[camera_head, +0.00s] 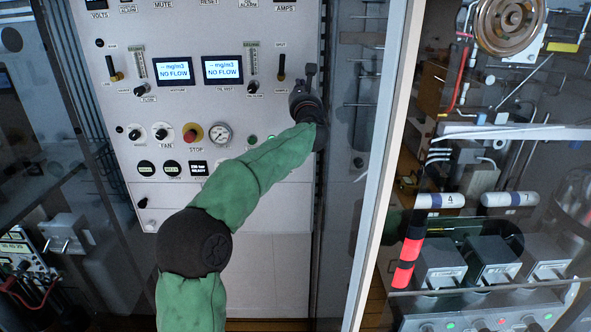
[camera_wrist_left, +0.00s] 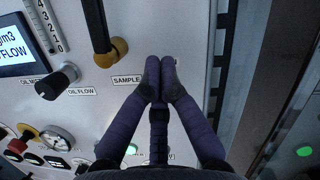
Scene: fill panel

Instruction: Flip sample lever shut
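The sample lever (camera_head: 281,67) is a dark handle on a brass-coloured base, at the upper right of the grey panel. It points up, and in the left wrist view the lever (camera_wrist_left: 100,28) stands above the SAMPLE label. My left gripper (camera_head: 309,72) is just right of the lever near the panel's right edge. In the left wrist view the fingertips of this gripper (camera_wrist_left: 160,66) are together with nothing visible between them, right of the lever's base and apart from it. My right gripper is out of view.
The panel (camera_head: 250,210) carries two NO FLOW displays, a matching left lever (camera_head: 113,68), black knobs, a red stop button (camera_head: 191,134) and a gauge (camera_head: 219,135). A pale door frame (camera_head: 385,160) stands right of my left arm. Glass and equipment lie beyond it.

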